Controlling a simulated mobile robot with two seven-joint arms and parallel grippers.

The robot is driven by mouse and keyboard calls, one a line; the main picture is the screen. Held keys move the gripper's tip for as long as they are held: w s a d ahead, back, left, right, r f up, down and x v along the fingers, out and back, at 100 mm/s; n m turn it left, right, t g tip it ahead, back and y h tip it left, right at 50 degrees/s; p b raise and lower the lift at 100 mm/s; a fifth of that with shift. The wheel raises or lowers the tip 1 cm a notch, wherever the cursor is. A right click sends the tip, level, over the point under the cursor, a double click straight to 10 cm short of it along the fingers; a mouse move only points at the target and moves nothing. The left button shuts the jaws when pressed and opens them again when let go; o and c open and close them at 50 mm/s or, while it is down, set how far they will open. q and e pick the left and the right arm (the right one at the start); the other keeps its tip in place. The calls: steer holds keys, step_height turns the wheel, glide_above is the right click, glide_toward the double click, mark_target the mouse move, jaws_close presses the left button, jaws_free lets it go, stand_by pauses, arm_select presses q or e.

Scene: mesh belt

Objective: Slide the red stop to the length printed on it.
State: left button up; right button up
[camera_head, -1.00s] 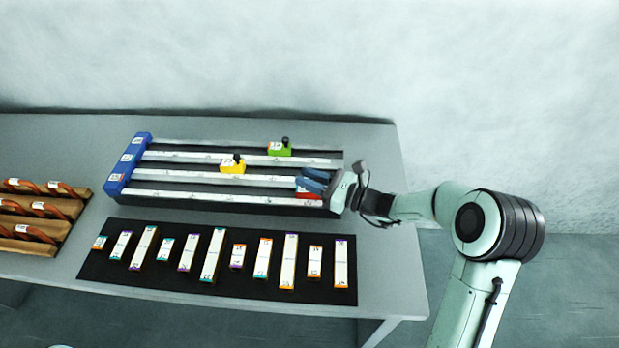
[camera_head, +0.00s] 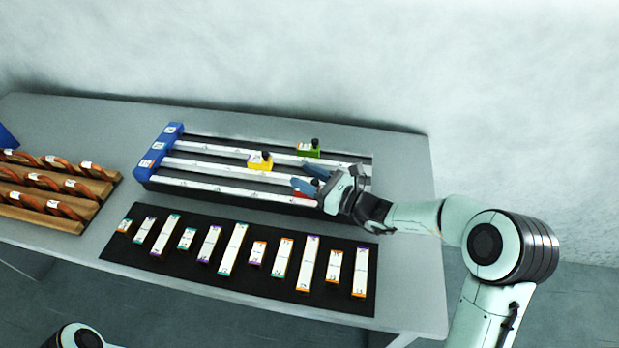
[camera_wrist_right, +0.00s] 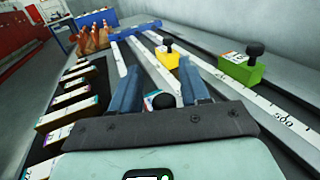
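The red stop (camera_head: 300,194) sits on the nearest rail of the blue-ended rack, toward the right end. Its black knob (camera_wrist_right: 160,101) and white label show in the right wrist view; the label is too small and too hidden to read. My right gripper (camera_head: 308,178) has its two blue fingers spread, one on either side of the red stop, pointing left along the rail. In the right wrist view the fingers (camera_wrist_right: 157,85) stand apart from the knob, which is close to the palm. My left gripper is out of view.
A yellow stop (camera_head: 260,163) is on the middle rail, and a green stop (camera_head: 308,149) on the far rail. The blue end block (camera_head: 160,152) closes the rails at left. Several labelled bars lie on a black mat (camera_head: 190,262) in front. Wooden holders (camera_head: 62,208) stand at left.

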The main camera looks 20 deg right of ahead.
steer(key=shift+d+f, duration=0.1)
steer(key=shift+s+d, duration=0.15)
steer(key=v, duration=1.3)
